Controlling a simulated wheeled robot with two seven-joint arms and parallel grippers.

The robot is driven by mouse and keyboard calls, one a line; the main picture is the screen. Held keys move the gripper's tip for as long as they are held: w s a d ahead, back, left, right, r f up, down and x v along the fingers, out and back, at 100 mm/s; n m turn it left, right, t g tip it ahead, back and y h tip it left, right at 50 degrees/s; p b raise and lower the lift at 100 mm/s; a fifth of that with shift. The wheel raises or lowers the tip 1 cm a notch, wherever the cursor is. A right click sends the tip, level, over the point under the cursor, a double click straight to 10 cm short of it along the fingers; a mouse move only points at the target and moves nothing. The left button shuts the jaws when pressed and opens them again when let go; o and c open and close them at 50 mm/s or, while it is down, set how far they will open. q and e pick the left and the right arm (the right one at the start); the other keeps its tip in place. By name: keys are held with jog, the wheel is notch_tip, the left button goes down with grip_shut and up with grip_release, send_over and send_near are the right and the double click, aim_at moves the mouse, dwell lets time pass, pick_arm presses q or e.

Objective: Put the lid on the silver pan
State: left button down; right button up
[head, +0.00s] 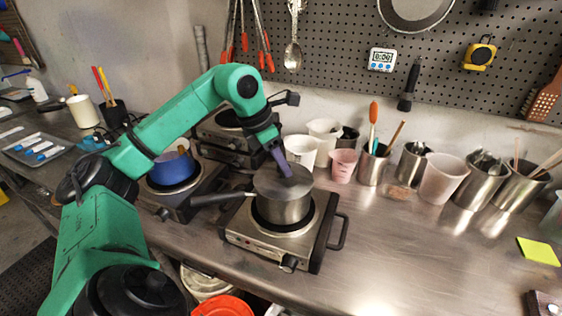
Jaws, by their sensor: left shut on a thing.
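The silver pan (284,211) stands on a hot plate (318,228) in the middle of the counter, with its dark handle pointing left. A flat grey lid (270,182) lies at the pan's top and looks roughly level over the opening. I cannot tell whether it rests fully on the rim. My left gripper (284,168) comes down from above and is shut on the lid at its middle; the fingers hide the grip point. My right gripper is not in view.
A blue pot (173,168) sits on another hot plate to the left. A pink cup (343,165), white containers and several metal canisters stand behind and to the right. The counter's right front (420,265) is clear. Buckets (222,305) stand below the front edge.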

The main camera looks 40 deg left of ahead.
pick_arm(q)
jog(key=shift+c, duration=1.9)
grip_release()
jog(key=p+v, duration=0.3)
jog(key=v, duration=1.1)
jog(key=shift+r+p, duration=0.3)
jog(key=shift+p, duration=0.05)
